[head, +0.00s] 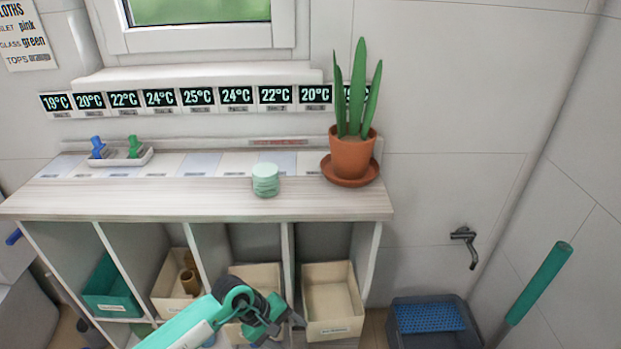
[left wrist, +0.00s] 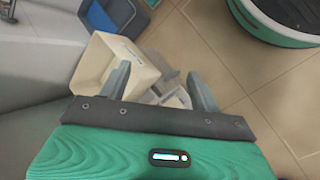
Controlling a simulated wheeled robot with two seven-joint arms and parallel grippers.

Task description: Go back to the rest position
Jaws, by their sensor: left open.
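My left gripper (head: 284,318) is in front of the shelf's lower compartments, near the front of the cream bin (head: 332,297). In the left wrist view its two fingers (left wrist: 161,82) stand apart with nothing between them. Beyond the fingers the left wrist view shows a cream bin (left wrist: 104,68) and pale items on a tiled floor. My right gripper is not in view.
A wooden shelf top (head: 200,200) carries a mint stack (head: 265,180), a potted plant (head: 351,155) and a tray (head: 119,158) with blue and green items. A teal bin (head: 110,292) sits left. A dark crate (head: 435,318) and a green-handled pole (head: 540,283) stand right.

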